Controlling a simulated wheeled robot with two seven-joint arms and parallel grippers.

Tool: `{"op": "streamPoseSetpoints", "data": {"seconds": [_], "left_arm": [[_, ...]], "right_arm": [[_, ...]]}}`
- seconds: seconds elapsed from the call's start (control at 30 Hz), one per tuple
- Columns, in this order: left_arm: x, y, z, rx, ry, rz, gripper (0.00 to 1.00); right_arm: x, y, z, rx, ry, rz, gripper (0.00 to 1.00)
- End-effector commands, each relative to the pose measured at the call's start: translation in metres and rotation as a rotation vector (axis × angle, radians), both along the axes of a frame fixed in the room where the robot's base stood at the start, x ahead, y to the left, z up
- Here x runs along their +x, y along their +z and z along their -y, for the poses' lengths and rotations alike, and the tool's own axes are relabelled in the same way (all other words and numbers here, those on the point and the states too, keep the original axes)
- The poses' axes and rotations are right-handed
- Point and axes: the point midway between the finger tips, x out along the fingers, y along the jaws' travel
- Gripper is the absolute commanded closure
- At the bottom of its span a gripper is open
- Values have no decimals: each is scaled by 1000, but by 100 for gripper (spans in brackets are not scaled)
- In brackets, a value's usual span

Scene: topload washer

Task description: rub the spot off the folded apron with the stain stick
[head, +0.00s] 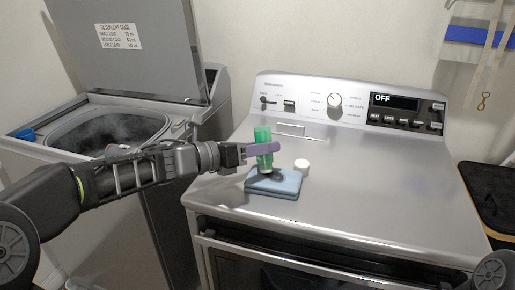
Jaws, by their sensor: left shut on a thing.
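The folded apron (285,185) is a small blue folded pad lying on the top of the silver dryer, near its left front part. A dark patch (269,176) shows on its upper face, partly hidden. My left gripper (264,150) reaches in from the left and is shut on the green stain stick (263,135). The stick stands about upright, with its lower end over or on the apron; I cannot tell whether it touches. A small white cap (302,165) sits on the dryer top just behind the apron. My right gripper is out of view.
The dryer top (390,185) is clear to the right. Its control panel (350,101) with a knob and an OFF display stands behind. An open topload washer (110,130) with a raised lid (130,50) is at left. Straps hang on the right wall.

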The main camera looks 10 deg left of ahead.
Motion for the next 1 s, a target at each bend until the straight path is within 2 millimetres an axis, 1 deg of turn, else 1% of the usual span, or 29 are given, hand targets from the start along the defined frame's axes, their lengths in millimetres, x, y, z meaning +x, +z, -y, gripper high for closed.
{"op": "streamPoseSetpoints", "data": {"seconds": [0.03, 0.17, 0.57, 0.9, 1.0], "left_arm": [[0, -1, 3, -1, 0, 1, 100], [0, 0, 8, -1, 0, 1, 100], [0, 0, 11, -1, 0, 1, 100], [0, -3, 30, -1, 0, 1, 100], [-1, -2, 32, 0, -1, 0, 100]], "right_arm": [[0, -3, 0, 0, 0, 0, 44], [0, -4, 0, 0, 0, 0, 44], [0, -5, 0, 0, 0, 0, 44], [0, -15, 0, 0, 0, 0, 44], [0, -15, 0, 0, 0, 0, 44]]}}
